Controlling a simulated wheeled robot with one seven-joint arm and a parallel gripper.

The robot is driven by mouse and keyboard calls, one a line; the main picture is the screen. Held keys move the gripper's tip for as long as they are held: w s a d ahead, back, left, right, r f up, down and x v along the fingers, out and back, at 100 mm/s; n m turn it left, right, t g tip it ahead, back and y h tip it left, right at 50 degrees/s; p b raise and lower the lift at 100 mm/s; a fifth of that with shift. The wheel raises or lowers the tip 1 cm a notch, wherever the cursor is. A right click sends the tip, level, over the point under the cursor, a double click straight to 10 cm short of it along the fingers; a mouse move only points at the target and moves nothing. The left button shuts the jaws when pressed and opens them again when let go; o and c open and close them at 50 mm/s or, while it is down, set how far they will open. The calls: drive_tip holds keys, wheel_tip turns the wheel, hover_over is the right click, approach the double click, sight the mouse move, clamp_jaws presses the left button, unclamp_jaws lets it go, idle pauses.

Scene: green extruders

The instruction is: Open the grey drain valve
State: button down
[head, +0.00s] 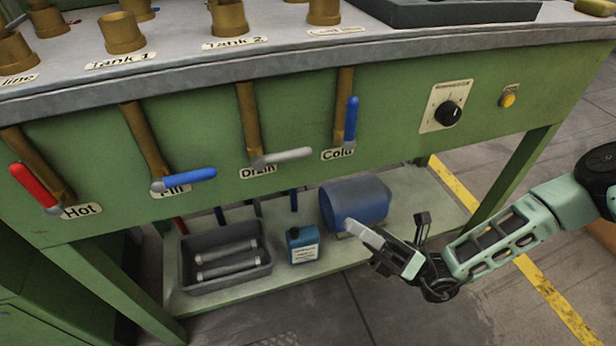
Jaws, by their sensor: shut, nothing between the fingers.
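The grey drain valve handle (282,157) is on the green front panel, at the lower end of a brass pipe above the Drain label (257,172). The handle lies nearly level and points to the right. My gripper (352,227) is below and to the right of the handle, apart from it, in front of the lower shelf. It is shut and empty. The blue cold valve handle (351,121) stands upright to the right of the drain handle. The blue fill valve handle (190,176) lies nearly level to its left.
The red hot valve handle (36,189) is at far left. A black dial (447,113) and yellow button (508,100) are on the right. The lower shelf (300,275) holds a grey crate (228,284), a blue canister (302,246) and a blue cylindrical unit (358,203).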

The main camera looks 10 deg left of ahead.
drive_tip(key=b, duration=0.1)
approach(284, 157)
drive_tip(key=s+a+f, duration=0.2)
drive_tip(key=a, duration=0.1)
drive_tip(key=r, duration=0.1)
drive_tip(key=w+a+r, duration=0.1)
drive_tip(key=w+r, duration=0.1)
drive_tip(key=r, duration=0.1)
drive_tip(key=shift+a+b, duration=0.3)
drive_tip(key=shift+a, duration=0.05)
drive_tip(key=shift+r+g+p, duration=0.2)
drive_tip(key=shift+g+p, duration=0.1)
drive_tip(key=shift+p, duration=0.1)
drive_tip(key=shift+w+d+r+n+h+p, duration=0.1)
drive_tip(key=shift+n+h+p, duration=0.2)
drive_tip(key=shift+p, duration=0.3)
